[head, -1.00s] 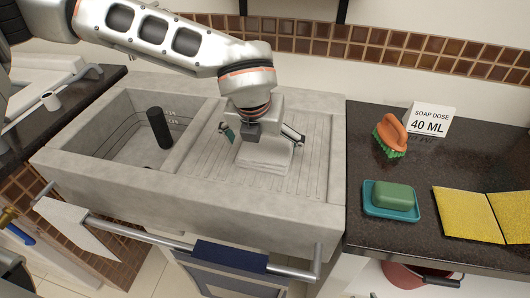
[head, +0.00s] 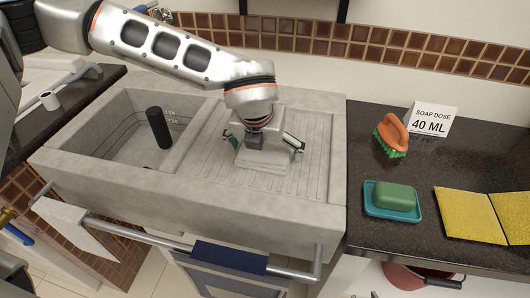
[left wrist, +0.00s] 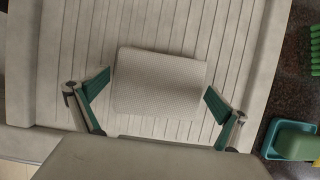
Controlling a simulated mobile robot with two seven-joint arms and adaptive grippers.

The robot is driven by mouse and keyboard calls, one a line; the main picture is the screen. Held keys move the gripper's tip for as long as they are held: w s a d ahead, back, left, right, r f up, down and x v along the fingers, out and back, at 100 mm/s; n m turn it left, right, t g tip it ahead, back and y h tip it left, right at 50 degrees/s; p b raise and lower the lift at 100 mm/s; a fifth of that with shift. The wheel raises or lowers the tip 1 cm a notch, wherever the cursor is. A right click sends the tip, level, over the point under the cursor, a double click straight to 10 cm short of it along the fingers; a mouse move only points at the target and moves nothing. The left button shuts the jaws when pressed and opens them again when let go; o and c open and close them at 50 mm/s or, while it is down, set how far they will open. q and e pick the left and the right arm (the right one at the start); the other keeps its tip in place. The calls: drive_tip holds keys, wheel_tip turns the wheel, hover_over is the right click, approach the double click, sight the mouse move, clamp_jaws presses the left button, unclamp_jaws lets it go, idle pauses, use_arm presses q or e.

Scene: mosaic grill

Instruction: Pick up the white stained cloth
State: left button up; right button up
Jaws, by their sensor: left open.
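A white folded cloth (head: 262,160) lies flat on the ribbed drainboard right of the sink basin. In the left wrist view it is a pale textured rectangle (left wrist: 160,82); I see no clear stain on it. My left gripper (head: 266,146) is over the cloth, pointing down. Its two green-padded fingers are spread wide. In the left wrist view, the open gripper (left wrist: 156,95) has one finger on each side of the cloth's lower part, with gaps between. The gripper hides part of the cloth in the head view. My right gripper is not in view.
The basin holds a dark cylinder (head: 158,128). On the right counter are an orange brush (head: 391,135), a soap dish (head: 392,212) with green soap, yellow sponge cloths (head: 470,216) and a sign (head: 430,119). A white towel (head: 82,229) and a blue towel (head: 230,256) hang in front.

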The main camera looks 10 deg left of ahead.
use_arm(q)
drive_tip(key=c, duration=0.8)
